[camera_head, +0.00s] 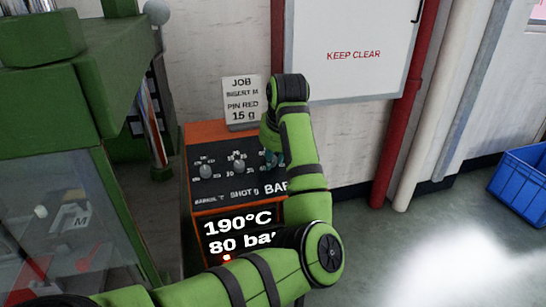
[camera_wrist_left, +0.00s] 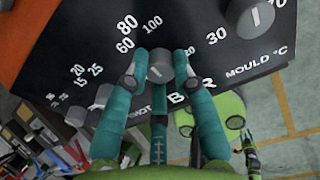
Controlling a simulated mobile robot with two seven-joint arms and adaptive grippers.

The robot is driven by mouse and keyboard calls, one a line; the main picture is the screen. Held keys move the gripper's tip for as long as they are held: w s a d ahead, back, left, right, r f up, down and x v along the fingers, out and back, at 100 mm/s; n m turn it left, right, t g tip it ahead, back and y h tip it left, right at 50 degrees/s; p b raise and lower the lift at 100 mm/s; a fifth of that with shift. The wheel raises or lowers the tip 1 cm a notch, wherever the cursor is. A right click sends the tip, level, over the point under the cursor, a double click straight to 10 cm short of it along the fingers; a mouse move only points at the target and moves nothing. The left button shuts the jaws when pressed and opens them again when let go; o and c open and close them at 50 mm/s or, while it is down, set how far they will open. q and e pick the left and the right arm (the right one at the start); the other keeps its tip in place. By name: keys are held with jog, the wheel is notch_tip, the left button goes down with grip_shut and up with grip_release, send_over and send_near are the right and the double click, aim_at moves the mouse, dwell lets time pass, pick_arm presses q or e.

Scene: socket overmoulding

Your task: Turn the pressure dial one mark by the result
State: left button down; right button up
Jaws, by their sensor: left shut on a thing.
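The pressure dial is a small grey knob (camera_wrist_left: 160,66) above the letters BAR, with 60, 80 and 100 printed around it. My left gripper (camera_wrist_left: 160,72) has its teal fingers shut on this knob. Its white pointer line is partly hidden, so its exact mark is hard to tell. In the head view my left gripper (camera_head: 272,158) is at the right of the black control panel (camera_head: 222,187), and my arm hides the dial. The display (camera_head: 238,232) below reads 190°C and 80 bar, with a red light (camera_head: 227,257) lit. My right gripper is not in view.
Two other knobs, barrel (camera_head: 207,171) and shot (camera_head: 239,166), sit left of my gripper. The mould knob (camera_wrist_left: 254,18) is close by. A job card (camera_head: 242,101) stands above the panel. The green machine (camera_head: 45,110) is at left; a blue crate (camera_head: 522,182) is far right.

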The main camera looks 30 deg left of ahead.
pick_arm(q)
jog(key=shift+d+f+m, duration=0.1)
jog(key=shift+f+m, duration=0.05)
jog(key=shift+m, duration=0.15)
jog(key=m, duration=0.2)
jog(key=shift+m, duration=0.3)
jog(key=shift+s+f+m, duration=0.1)
jog(key=shift+f+m, duration=0.05)
jog(key=shift+m, duration=2.05)
jog(key=shift+y, duration=0.3)
jog(key=c, duration=1)
grip_release()
jog(key=shift+c, duration=0.2)
